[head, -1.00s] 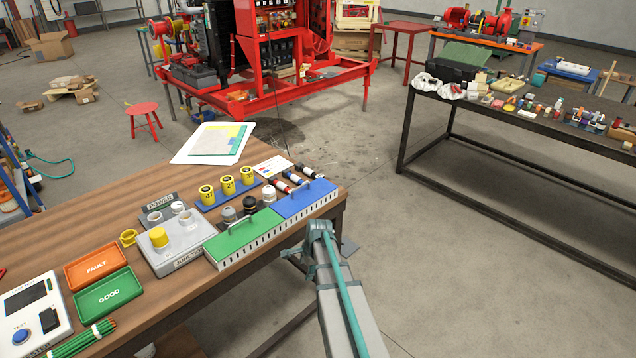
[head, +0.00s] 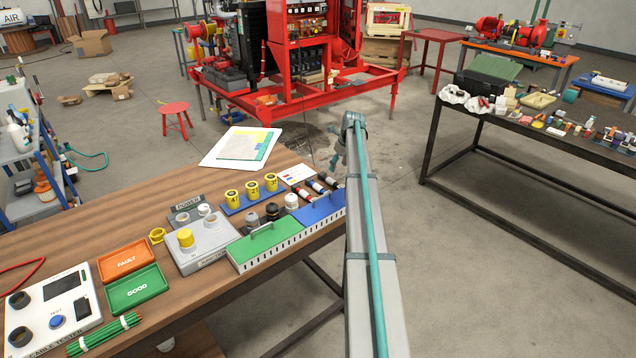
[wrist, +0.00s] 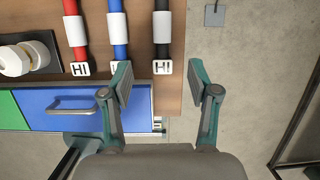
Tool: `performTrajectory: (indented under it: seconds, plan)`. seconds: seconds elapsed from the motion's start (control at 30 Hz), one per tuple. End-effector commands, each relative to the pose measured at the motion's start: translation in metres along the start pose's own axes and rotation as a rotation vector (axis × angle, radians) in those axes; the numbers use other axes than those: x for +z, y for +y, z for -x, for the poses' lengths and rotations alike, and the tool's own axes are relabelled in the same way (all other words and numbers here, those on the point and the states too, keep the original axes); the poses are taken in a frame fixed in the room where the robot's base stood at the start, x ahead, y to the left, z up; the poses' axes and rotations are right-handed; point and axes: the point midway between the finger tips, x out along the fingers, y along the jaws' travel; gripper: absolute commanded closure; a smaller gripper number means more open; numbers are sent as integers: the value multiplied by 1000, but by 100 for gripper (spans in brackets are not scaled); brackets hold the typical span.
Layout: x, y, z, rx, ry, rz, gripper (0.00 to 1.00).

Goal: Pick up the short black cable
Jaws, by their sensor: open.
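The short black cable (wrist: 162,50) lies on the wooden table near its right edge, with a white band and a white end marked "HI". It also shows in the head view (head: 328,180), rightmost of three short cables. A blue cable (wrist: 118,52) and a red cable (wrist: 74,36) lie parallel to its left. My gripper (wrist: 160,80) is open and empty. In the wrist view, its fingertips appear on either side of the black cable's end; the height gap cannot be told. In the head view, my arm hides part of the gripper.
A blue vented box (wrist: 90,105) with a handle stands in front of the cables, beside a green one (head: 265,244). Yellow numbered cups (head: 251,190) stand left. The table's right edge is close, with open floor beyond. A dark table (head: 480,112) stands farther right.

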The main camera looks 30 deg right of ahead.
Motion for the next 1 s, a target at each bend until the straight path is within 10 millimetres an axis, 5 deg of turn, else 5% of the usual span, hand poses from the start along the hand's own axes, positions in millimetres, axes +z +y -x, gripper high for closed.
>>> performTrajectory:
  seconds: [0.17,1.0]
  plan:
    - [7,-11,-6,6,10,-33,40]
    - [9,-9,-97,6,10,-29,40]
